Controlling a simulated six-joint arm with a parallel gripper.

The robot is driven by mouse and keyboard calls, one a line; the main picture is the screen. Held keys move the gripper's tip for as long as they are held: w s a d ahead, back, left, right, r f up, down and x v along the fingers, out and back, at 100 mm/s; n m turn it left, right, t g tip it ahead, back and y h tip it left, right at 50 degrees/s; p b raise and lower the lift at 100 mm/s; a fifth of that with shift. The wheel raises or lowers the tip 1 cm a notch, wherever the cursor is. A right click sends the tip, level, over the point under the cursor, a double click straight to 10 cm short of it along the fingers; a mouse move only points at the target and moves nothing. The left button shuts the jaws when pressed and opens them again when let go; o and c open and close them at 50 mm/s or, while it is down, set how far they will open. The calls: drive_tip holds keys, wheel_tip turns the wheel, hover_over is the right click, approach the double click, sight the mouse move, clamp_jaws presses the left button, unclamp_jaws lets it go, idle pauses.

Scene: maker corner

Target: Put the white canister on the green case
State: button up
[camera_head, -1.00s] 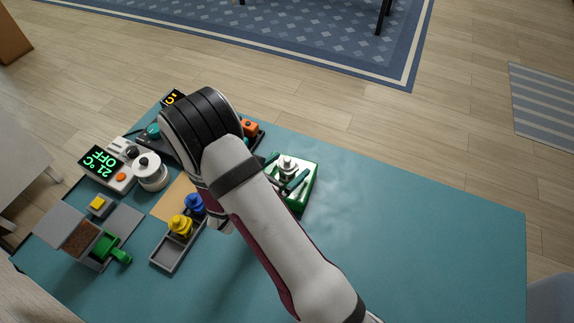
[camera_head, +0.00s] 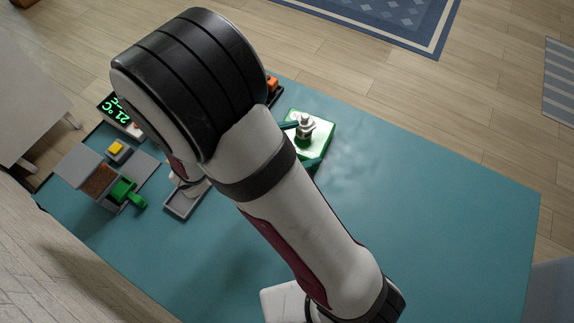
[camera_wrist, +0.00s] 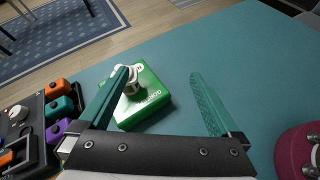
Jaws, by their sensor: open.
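The white canister (camera_head: 305,128), with a grey top, stands upright on the green case (camera_head: 324,132). The case lies flat on the teal table. In the wrist view the canister (camera_wrist: 131,82) shows on the case (camera_wrist: 152,100), partly behind my left-hand finger. My gripper (camera_wrist: 159,74) is open and empty, its teal fingers wide apart above the table. The canister is by the left-hand finger, not centred between the two; I cannot tell whether they touch. In the head view my arm hides much of the table's left half.
The right part of the table (camera_head: 440,210) is clear. At its left are a display (camera_head: 117,112), a green clamp-like item (camera_head: 125,190), a yellow-topped block (camera_head: 116,148) and a grey tray (camera_head: 184,200). A dark rack with coloured blocks (camera_wrist: 62,107) is left of the case.

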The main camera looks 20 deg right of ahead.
drive_tip(key=s+d+r+m+g+y, duration=0.2)
drive_tip(key=s+m+g, duration=0.1)
drive_tip(key=s+m, duration=0.35)
drive_tip(key=s+d+r+m+g+y, duration=0.25)
drive_tip(key=s+m+g, duration=0.2)
drive_tip(key=m, duration=0.25)
drive_tip(key=s+a+r+m+t+y, duration=0.3)
drive_tip(key=s+a+m+y, duration=0.3)
drive_tip(key=a+m+y, duration=0.3)
drive_tip(key=m, duration=0.2)
drive_tip(key=shift+s+a+r+m, duration=0.15)
drive_tip(key=shift+s+a+m, duration=0.1)
drive_tip(key=shift+a+m, duration=0.1)
